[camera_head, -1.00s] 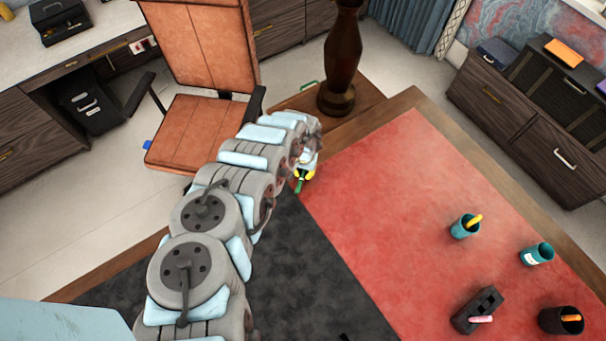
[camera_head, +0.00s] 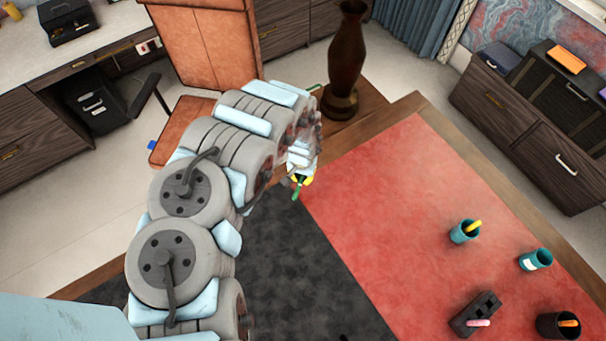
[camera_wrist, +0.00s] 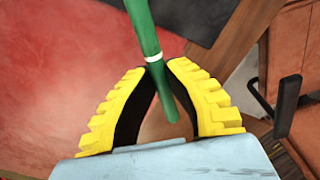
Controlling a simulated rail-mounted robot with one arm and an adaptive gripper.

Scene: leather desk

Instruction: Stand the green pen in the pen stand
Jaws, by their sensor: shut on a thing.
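The green pen (camera_wrist: 146,30) has a white band and is gripped between the yellow fingers of my gripper (camera_wrist: 158,70) in the wrist view. One end runs up out of the picture and the other sits between the fingers. In the head view the pen (camera_head: 296,193) is small, tilted, and near the black-red border of the desk top; my gripper (camera_head: 302,180) is partly hidden by my arm. The pen stand is not certain: a dark block with openings (camera_head: 487,303), with a pink item at it, stands at lower right, well away from my gripper.
A teal cup with a yellow item (camera_head: 462,233), a labelled teal cup (camera_head: 535,259) and a dark cup with an orange item (camera_head: 550,325) stand nearby. A dark brown vase (camera_head: 345,60) stands behind my gripper. The red desk area (camera_head: 400,200) between is clear.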

